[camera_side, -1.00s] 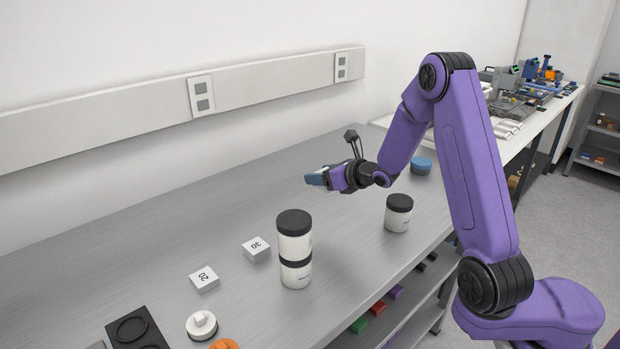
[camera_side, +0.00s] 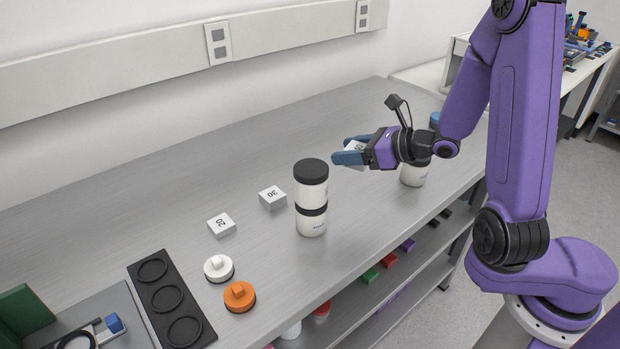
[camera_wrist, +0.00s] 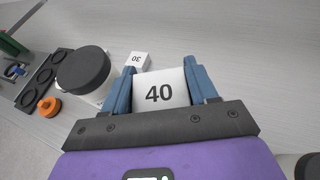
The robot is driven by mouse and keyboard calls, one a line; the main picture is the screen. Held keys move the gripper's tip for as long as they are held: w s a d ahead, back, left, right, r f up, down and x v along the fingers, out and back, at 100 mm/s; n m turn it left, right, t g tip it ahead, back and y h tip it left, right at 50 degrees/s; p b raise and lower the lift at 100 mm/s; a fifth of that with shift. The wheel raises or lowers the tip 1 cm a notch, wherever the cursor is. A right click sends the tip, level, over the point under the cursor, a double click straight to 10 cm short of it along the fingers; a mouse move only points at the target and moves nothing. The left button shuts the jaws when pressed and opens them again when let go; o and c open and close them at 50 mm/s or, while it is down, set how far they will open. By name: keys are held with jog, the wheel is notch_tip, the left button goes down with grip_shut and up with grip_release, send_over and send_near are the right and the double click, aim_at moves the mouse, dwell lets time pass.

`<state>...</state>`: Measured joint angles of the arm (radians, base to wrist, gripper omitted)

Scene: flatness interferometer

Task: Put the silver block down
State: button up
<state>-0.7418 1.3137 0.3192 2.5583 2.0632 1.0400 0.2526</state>
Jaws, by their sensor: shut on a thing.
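The silver block (camera_side: 355,148), a pale block marked 40, is between the blue fingers of my gripper (camera_side: 350,150). In the wrist view the block (camera_wrist: 160,90) shows its 40 face between both fingers of my gripper (camera_wrist: 160,76). My gripper is shut on it, behind and to the right of the two stacked jars in the side view. The block appears held above the bench (camera_side: 130,210); how high, I cannot tell. Its underside is hidden.
Blocks marked 30 (camera_side: 272,197) and 20 (camera_side: 221,225) stand left of the stacked jars (camera_side: 311,195). Another jar (camera_side: 413,173) is partly behind my gripper. White (camera_side: 218,268) and orange (camera_side: 239,297) knobbed discs lie by a black three-ring holder (camera_side: 170,300). The bench behind is clear.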

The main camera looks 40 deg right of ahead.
jog(key=w+f, duration=0.3)
jog(key=w, duration=0.1)
jog(key=w+a+f, duration=0.1)
jog(key=w+f, duration=0.2)
jog(key=w, duration=0.2)
jog(key=w+f, duration=0.3)
jog(key=w, duration=0.1)
jog(key=shift+w+a+f, duration=0.15)
jog(key=shift+a+f, duration=0.05)
jog(key=shift+f, duration=0.05)
jog(key=shift+w+f, duration=0.2)
jog(key=shift+f, duration=1.45)
jog(key=shift+f, duration=0.2)
jog(key=o, duration=1.2)
jog(key=shift+o, duration=0.2)
jog(key=shift+r, duration=0.2)
jog(key=v, duration=1.2)
